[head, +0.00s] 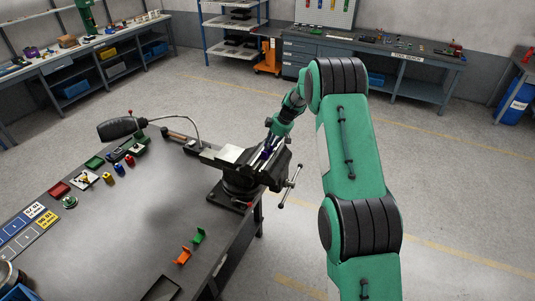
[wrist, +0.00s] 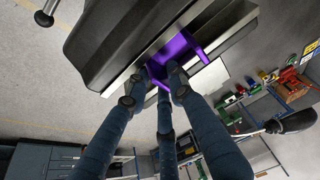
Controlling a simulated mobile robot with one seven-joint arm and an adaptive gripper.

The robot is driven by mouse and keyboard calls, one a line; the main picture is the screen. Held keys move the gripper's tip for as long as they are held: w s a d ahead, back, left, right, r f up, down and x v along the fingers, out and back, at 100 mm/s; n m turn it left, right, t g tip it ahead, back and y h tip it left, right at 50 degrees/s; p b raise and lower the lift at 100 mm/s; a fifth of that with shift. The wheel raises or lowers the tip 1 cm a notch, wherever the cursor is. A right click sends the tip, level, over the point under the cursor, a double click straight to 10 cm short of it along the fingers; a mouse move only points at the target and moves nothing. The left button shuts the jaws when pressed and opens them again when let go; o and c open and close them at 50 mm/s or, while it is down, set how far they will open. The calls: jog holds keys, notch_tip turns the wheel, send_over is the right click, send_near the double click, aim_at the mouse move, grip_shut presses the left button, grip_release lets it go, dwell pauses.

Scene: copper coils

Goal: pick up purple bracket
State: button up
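The purple bracket (wrist: 180,48) sits at the jaws of a black bench vise (wrist: 135,35), seen close in the wrist view. In the head view the vise (head: 240,177) stands at the table's right corner, and only a little dark purple of the bracket shows at its jaws. My gripper (wrist: 157,82) has its blue-grey fingers at the bracket. Their tips are apart, with purple between and behind them. The tips hide part of the bracket, and I cannot tell whether they press on it. In the head view my gripper (head: 269,146) reaches down to the vise from behind.
An orange bracket (head: 183,257) and a green bracket (head: 198,236) stand on the dark table (head: 150,215) in front of the vise. Small coloured parts, a black lamp (head: 117,129) and labelled mats (head: 38,218) lie further left. The vise handle (head: 289,187) sticks out right over the floor.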

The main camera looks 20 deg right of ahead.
grip_shut()
jog(key=shift+r, duration=0.15)
notch_tip(320, 180, up, 3)
jog(key=shift+s+r+b, duration=0.15)
jog(key=shift+b, duration=0.45)
jog(key=s+a+r+b, duration=0.1)
jog(key=s+a+b, duration=0.1)
jog(key=s, duration=1.3)
jog(key=shift+s+a+r+b, duration=0.2)
jog(key=shift+a+r+b, duration=0.1)
jog(key=shift+b, duration=0.25)
jog(key=shift+r, duration=0.15)
